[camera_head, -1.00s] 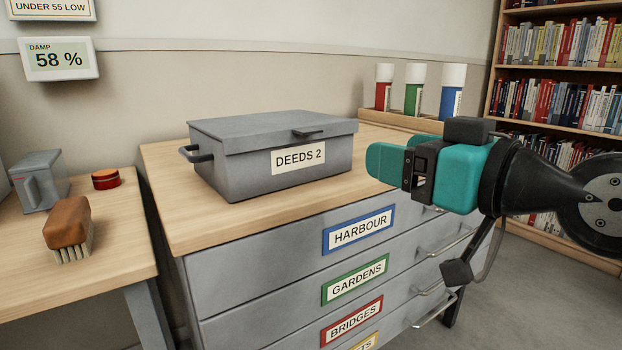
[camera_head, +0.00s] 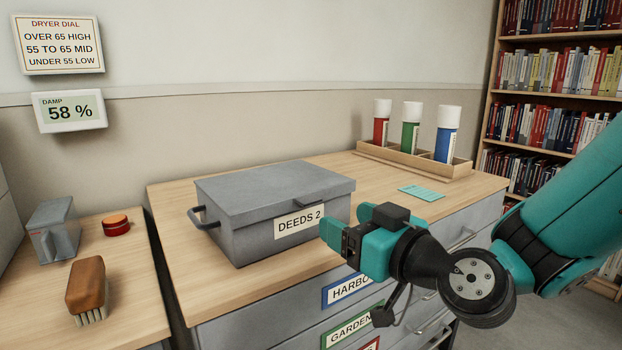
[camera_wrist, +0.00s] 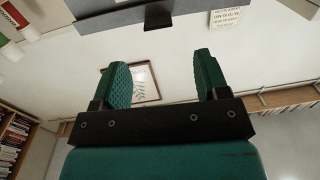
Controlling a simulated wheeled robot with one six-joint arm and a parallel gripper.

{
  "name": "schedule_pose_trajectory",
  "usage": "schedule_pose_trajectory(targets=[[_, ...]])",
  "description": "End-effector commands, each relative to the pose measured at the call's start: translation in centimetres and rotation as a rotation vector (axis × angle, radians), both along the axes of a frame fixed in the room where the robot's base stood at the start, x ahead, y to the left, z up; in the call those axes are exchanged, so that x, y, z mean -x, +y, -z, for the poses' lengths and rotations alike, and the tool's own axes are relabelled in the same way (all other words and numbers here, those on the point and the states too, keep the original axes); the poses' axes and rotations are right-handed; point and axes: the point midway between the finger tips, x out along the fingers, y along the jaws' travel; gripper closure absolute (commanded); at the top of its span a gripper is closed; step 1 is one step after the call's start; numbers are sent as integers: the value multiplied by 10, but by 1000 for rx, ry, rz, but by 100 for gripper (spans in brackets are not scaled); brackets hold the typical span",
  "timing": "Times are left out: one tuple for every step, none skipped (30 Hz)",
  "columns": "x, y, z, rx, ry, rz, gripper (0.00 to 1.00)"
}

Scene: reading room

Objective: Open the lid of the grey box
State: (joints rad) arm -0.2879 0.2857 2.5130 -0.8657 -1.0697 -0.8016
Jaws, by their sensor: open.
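The grey box (camera_head: 240,244), labelled DEEDS 2, stands on the wooden top of the drawer cabinet. Its lid (camera_head: 270,188) is closed, with a small tab (camera_head: 313,202) at the front edge and a side handle (camera_head: 203,218) on the left. My gripper (camera_head: 340,235) is in front of the box's right front corner, just below tab height. It is empty and points left. In the wrist view the two green fingers (camera_wrist: 160,80) are spread apart, with the dark tab (camera_wrist: 157,17) and the grey lid edge (camera_wrist: 110,18) beyond them near the top. No contact is visible.
A wooden rack (camera_head: 420,161) with red, green and blue tubes stands behind at right. A teal card (camera_head: 422,193) lies on the cabinet top. The left table holds a brush (camera_head: 87,286), a grey device (camera_head: 54,231) and a red tin (camera_head: 116,226). Drawers are below.

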Motion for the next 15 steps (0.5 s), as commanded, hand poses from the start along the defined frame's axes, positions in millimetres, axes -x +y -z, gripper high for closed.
schedule_pose_trajectory(targets=[[-4,2,-4,1,8,4,32],[-6,3,-4,1,9,6,32],[-9,4,-4,-1,11,11,32],[-12,6,-5,-1,11,11,32],[-17,10,-6,0,8,9,32],[-23,15,-6,-1,7,8,32],[-27,18,-6,1,7,8,32],[-31,22,-6,1,7,8,32],[-36,26,-6,0,6,8,32],[-40,28,-7,0,6,8,32],[-44,31,-7,0,5,8,32],[-48,35,-7,1,6,8,32],[-52,38,-6,1,6,8,32],[-55,40,-6,1,6,9,32],[-59,43,-6,1,4,9,32]])
